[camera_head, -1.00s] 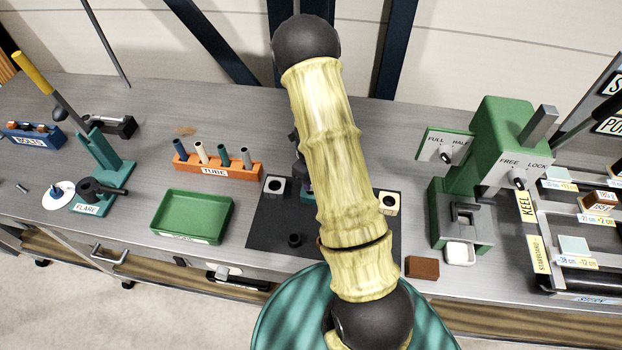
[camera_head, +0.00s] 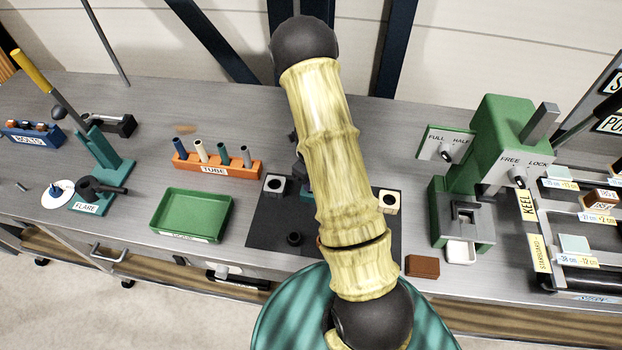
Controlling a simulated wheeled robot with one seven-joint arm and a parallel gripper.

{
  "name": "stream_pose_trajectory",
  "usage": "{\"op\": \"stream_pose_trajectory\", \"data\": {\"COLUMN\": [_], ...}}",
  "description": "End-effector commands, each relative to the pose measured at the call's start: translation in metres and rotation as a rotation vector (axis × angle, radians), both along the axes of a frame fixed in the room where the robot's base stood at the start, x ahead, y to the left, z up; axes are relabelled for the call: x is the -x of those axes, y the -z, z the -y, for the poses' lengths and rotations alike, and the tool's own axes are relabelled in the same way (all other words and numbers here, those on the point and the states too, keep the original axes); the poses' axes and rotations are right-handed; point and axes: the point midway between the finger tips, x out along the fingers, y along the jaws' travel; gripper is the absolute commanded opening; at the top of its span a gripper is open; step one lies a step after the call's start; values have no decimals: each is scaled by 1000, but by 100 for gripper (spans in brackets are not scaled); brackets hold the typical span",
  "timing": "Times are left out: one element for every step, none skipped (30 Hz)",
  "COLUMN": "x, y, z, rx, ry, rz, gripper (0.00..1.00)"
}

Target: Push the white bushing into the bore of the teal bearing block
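My own arm crosses the middle of the head view and covers much of the work area. A small teal sliver, probably the teal bearing block (camera_head: 305,196), shows at the arm's left edge on the dark mat (camera_head: 268,229). Its bore is hidden. A grey block with a round hole (camera_head: 274,185) stands left of the arm. A cream block with a dark hole (camera_head: 388,202) stands to the right.
To the left are a green tray (camera_head: 192,232) and an orange tube rack (camera_head: 216,167). A green press (camera_head: 487,150) stands on the right, with a brown block (camera_head: 422,266) near the bench's front edge.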

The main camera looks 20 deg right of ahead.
Motion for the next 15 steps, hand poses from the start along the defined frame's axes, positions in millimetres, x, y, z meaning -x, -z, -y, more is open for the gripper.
{"op": "stream_pose_trajectory", "data": {"x": [0, 0, 0, 0, 0, 0, 0, 0, 0, 0, 0, 0, 0, 0, 0], "y": [2, 2, 3, 4, 4, 5, 6, 6, 7, 8, 8, 9, 10, 10, 11], "z": [0, 0, 0, 0, 0, 0, 0, 0, 0, 0, 0, 0, 0, 0, 0], "rx": [0, 0, 0, 0, 0, 0, 0, 0, 0, 0, 0, 0, 0, 0, 0], "ry": [0, 0, 0, 0, 0, 0, 0, 0, 0, 0, 0, 0, 0, 0, 0], "rz": [0, 0, 0, 0, 0, 0, 0, 0, 0, 0, 0, 0, 0, 0, 0], "gripper": [4, 4, 4, 4, 4, 4, 4, 4, 4, 4, 4, 4, 4, 4, 4]}}
